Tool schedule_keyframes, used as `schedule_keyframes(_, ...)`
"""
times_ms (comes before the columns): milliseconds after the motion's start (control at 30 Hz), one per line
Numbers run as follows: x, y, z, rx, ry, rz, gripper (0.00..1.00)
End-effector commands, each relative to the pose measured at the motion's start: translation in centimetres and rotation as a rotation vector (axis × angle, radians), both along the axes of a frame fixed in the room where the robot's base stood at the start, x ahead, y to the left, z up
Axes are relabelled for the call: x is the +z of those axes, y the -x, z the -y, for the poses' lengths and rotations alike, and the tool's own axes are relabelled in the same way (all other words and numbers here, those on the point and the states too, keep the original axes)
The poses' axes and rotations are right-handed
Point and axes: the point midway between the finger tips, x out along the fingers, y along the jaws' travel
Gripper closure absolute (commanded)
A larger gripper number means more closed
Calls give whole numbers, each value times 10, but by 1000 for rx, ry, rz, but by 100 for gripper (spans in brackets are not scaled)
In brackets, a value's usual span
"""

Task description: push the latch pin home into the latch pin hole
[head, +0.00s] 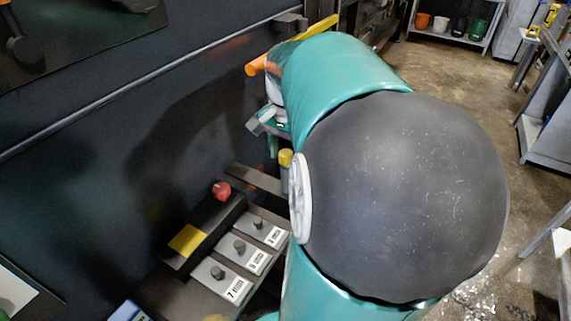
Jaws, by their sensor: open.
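My teal and dark arm covers the middle of the head view. Part of my gripper (264,123) shows at its left edge, beside the dark compactor wall; it is open, and I see nothing between its fingers. A short orange cylinder (256,66) sticks out to the left from behind my arm, above the gripper. A grey cylinder with a yellow cap (286,158) stands below the gripper, partly hidden by my arm. I cannot tell for sure which of these is the latch pin. The latch pin hole is not visible.
A dark control box with a red button (221,191) and a yellow label (187,240) stands lower left, next to several numbered grey blocks (241,256). A yellow bar (317,32) shows beyond my arm. Shelves with pots (440,24) stand at the back; the floor (480,90) is open at right.

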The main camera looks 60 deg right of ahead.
Motion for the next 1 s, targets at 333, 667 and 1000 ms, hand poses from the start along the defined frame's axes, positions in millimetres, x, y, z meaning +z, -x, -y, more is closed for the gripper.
schedule_keyframes(333,0,-2,0,1,0,-1,76)
schedule_keyframes(667,5,-2,0,2,0,0,94)
schedule_keyframes(1000,24,-2,0,2,1,1,94)
